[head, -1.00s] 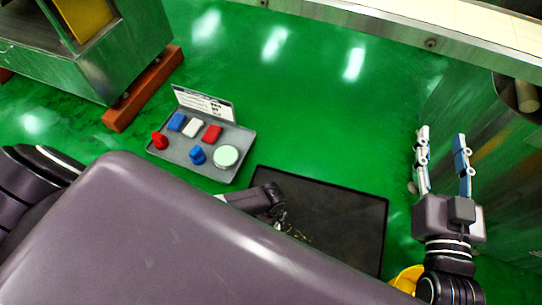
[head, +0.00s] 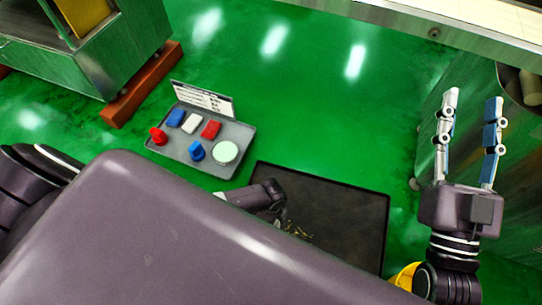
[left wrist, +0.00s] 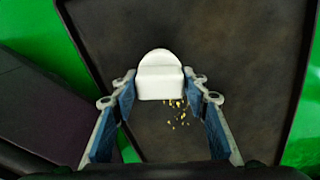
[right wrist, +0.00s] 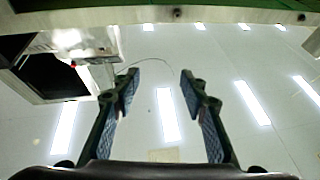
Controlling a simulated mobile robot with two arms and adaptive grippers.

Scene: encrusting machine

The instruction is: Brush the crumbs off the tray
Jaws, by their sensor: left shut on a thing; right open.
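The dark tray (head: 345,215) lies at the lower middle right in the head view and fills most of the left wrist view (left wrist: 240,50). A small scatter of yellowish crumbs (head: 297,232) is on it. In the left wrist view the crumbs (left wrist: 176,113) lie just beside a white tool (left wrist: 160,76), which looks like the brush. My left gripper (left wrist: 158,88) is shut on this white tool, low over the tray; whether it touches the surface I cannot tell. In the head view my body hides much of the left arm. My right gripper (head: 472,100) is open and empty, raised right of the tray.
A grey control panel (head: 230,172) with red, blue, white and pale green buttons and a small sign (head: 203,100) stands left of the tray. A yellow object (head: 405,276) is partly hidden beside my right arm. Metal machinery (head: 470,110) is at the right.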

